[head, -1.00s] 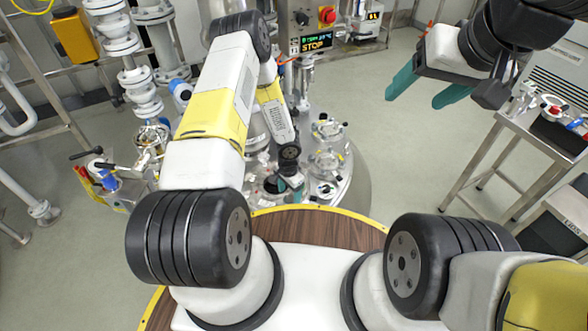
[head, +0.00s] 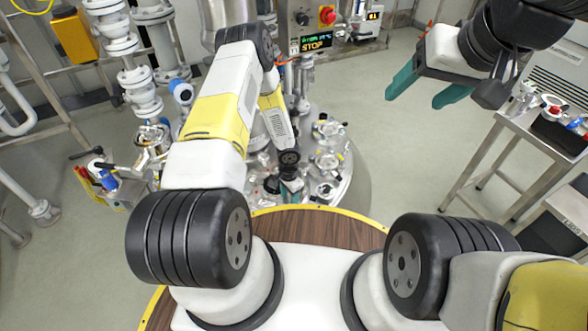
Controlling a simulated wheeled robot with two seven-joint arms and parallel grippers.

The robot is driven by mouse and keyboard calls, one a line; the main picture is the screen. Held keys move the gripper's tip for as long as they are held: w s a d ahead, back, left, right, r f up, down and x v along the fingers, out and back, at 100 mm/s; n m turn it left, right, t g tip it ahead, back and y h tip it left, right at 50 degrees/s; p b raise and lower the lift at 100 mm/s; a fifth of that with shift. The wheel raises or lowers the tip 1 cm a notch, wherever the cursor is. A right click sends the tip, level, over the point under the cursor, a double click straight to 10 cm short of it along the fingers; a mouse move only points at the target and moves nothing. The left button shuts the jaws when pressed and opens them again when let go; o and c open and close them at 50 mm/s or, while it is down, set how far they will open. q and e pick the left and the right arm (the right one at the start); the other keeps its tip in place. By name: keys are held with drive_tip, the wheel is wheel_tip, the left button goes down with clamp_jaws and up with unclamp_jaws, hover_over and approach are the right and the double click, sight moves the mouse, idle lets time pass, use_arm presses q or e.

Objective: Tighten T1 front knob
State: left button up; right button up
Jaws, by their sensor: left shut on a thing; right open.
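The reactor lid (head: 350,187) stands in front of me and carries several ports with clamps and small knobs. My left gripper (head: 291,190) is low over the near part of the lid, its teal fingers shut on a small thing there. That thing is mostly hidden by the fingers and wrist, and I cannot tell for sure that it is the T1 front knob. My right gripper (head: 430,92) is raised at the upper right, its teal fingers apart and empty, well away from the lid.
A control panel reading STOP (head: 316,42) with a red knob stands behind the lid. A steel side table (head: 508,122) with clamps is at the right. The floor between lid and table is clear.

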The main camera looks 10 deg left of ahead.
sight(289, 199)
use_arm(q)
drive_tip(key=shift+m, duration=1.4)
drive_tip(key=o, duration=1.4)
drive_tip(key=shift+r, duration=3.95)
drive_tip(key=shift+w, duration=0.1)
